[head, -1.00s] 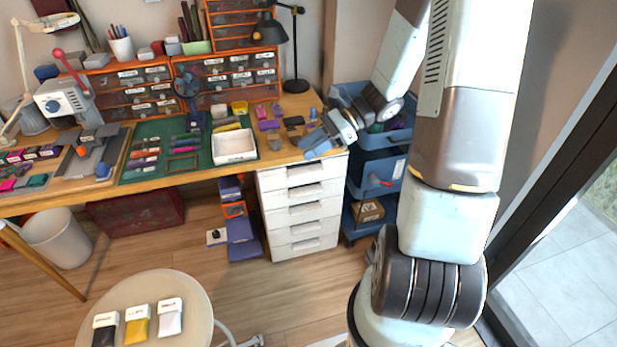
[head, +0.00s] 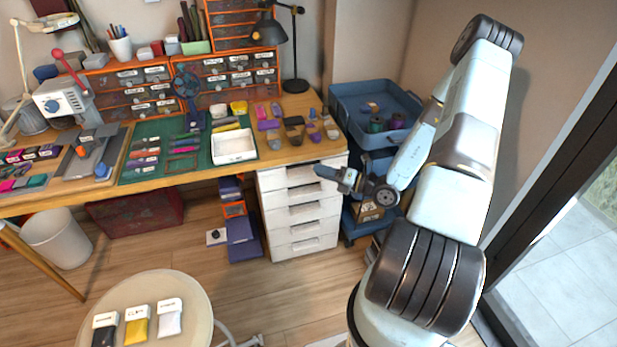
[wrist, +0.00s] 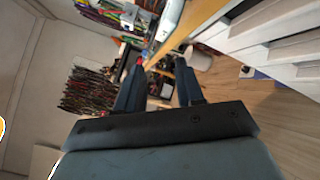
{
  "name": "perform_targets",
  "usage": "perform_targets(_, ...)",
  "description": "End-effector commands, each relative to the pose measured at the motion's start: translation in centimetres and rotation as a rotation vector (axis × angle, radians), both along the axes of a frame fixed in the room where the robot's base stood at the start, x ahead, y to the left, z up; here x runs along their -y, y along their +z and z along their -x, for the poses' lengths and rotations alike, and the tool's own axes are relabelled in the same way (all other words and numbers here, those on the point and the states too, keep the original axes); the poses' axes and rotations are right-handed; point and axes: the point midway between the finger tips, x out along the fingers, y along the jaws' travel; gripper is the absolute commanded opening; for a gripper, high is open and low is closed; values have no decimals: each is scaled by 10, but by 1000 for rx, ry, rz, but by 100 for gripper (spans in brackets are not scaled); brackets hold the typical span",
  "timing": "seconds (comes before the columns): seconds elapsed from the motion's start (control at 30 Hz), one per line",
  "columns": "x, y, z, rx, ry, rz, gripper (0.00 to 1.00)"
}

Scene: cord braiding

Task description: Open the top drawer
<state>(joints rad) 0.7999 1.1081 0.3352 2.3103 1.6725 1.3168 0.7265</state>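The white drawer unit (head: 298,215) stands under the right end of the workbench in the head view. Its top drawer (head: 285,178) looks shut. My gripper (head: 322,172) is in front of the unit's upper right part, near the top drawer's level, and hides part of it. In the wrist view my gripper's two dark fingers (wrist: 158,85) stand apart with nothing between them. The white drawer fronts (wrist: 285,50) show at the upper right there, beside the fingers. I cannot tell whether a finger touches the unit.
The wooden workbench (head: 225,172) holds a white tray (head: 234,146), a black lamp (head: 266,32) and several small colored pieces. A blue cart (head: 345,100) stands right of the drawer unit, close to my arm. A round stool (head: 190,290) is at the lower left. Floor before the drawers is clear.

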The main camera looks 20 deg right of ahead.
Motion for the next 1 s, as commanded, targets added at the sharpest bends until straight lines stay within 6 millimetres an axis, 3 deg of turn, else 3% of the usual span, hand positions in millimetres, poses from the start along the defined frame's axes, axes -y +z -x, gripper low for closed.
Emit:
perform_targets(0.3,26,-75,-1,-227,-290,-271,37)
perform_targets(0.5,36,-112,3,-329,-425,-398,37)
perform_targets(0.77,38,-126,2,-369,-480,-448,37)
perform_targets(1.0,26,-126,-25,-367,-478,-446,37)
